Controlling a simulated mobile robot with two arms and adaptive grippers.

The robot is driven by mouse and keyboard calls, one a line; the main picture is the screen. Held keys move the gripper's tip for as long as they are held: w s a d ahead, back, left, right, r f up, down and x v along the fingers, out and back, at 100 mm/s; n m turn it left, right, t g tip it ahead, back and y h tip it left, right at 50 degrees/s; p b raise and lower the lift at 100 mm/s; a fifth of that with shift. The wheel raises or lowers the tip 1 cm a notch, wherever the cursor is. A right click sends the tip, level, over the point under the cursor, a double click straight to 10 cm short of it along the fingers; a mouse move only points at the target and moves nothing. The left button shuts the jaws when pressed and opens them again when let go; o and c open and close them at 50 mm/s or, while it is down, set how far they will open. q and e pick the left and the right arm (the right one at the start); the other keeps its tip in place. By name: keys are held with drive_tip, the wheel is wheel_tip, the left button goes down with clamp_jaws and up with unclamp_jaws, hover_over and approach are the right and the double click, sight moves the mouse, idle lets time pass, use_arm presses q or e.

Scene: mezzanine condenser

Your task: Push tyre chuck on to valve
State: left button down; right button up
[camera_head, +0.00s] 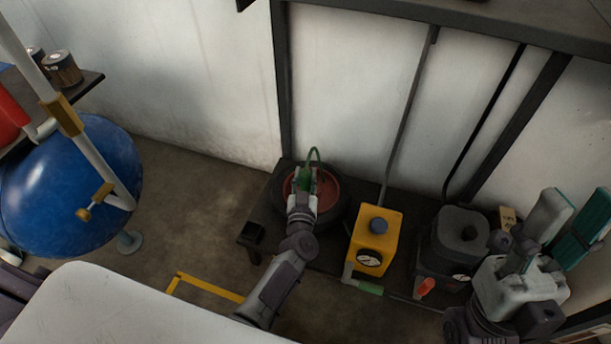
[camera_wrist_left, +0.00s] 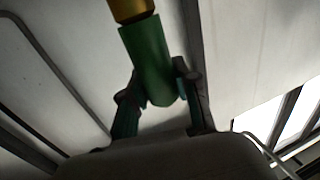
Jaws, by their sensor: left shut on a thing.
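The tyre (camera_head: 334,208) with a red rim (camera_head: 327,190) lies flat on a low dark stand by the wall. My left gripper (camera_head: 304,180) is over the rim and shut on the green tyre chuck (camera_head: 306,174), from which a green hose loops up. In the left wrist view the chuck (camera_wrist_left: 150,62) is a green cylinder with a brass-coloured end, between the two fingers (camera_wrist_left: 158,100). I cannot make out the valve, nor whether the chuck touches it. My right gripper (camera_head: 577,207), with teal pads, is open and empty at the right.
A yellow box with a gauge (camera_head: 375,240) stands just right of the tyre. A dark grey machine (camera_head: 456,240) with a red-orange part stands further right. A blue tank (camera_head: 75,190) and white pole are at the left.

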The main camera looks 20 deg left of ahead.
use_arm(q)
drive_tip(key=shift+f, duration=0.3)
drive_tip(key=shift+f+b, duration=0.8)
drive_tip(key=c, duration=0.8)
unclamp_jaws()
drive_tip(key=shift+o, duration=0.2)
